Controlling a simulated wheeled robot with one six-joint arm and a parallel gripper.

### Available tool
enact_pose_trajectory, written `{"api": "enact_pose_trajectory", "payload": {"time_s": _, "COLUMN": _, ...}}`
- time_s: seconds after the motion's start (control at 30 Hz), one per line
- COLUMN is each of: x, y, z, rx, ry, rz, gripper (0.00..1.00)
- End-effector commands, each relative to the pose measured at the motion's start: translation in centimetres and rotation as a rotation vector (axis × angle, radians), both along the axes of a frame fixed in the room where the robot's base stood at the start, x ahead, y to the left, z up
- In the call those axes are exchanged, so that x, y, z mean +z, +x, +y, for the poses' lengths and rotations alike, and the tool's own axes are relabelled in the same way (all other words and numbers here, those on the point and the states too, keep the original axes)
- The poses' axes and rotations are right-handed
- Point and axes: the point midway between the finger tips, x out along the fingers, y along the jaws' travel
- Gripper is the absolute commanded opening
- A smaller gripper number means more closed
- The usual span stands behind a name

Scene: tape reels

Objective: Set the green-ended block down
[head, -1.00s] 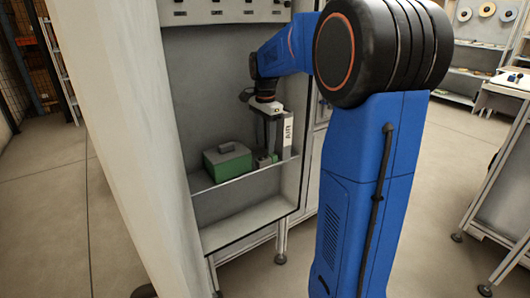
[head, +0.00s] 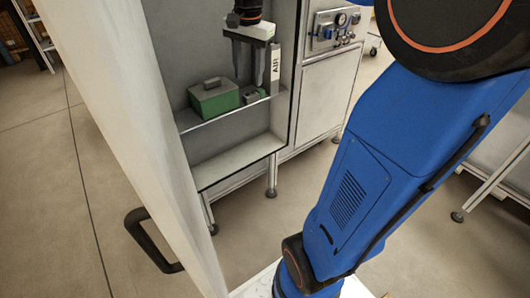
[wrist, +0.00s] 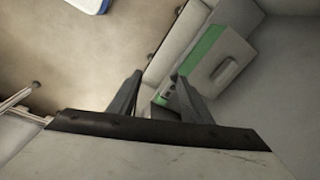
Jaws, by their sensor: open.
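The small grey block with a green end (head: 255,95) rests on the cabinet shelf, just right of the green box. My gripper (head: 247,83) is open and empty, pointing down, its fingertips just above the block in the head view. In the wrist view the two fingers of my gripper (wrist: 156,74) stand apart. A dark grey part of the block (wrist: 160,102) seems to show between them, partly hidden by the right finger.
A green box with a grey handled lid (head: 213,98) stands left on the same shelf (head: 205,122). A tall panel marked AIR (head: 275,68) stands close on the right. The cabinet's open door with a black handle (head: 150,243) is in front at left.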

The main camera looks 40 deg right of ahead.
Motion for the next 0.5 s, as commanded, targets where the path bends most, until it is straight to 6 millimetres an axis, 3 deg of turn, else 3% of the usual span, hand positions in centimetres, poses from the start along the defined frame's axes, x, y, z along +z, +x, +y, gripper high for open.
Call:
{"api": "enact_pose_trajectory", "payload": {"time_s": 0.03, "x": -0.2, "y": -1.7, "z": 1.0, "rx": 0.064, "ry": -0.009, "rz": -0.017, "gripper": 0.45}}
{"api": "enact_pose_trajectory", "payload": {"time_s": 0.27, "x": -2.1, "y": -8.2, "z": 4.6, "rx": 0.377, "ry": -0.067, "rz": -0.093, "gripper": 0.45}}
{"api": "enact_pose_trajectory", "payload": {"time_s": 0.5, "x": -5.4, "y": -14.8, "z": 7.3, "rx": 0.699, "ry": -0.145, "rz": -0.170, "gripper": 0.45}}
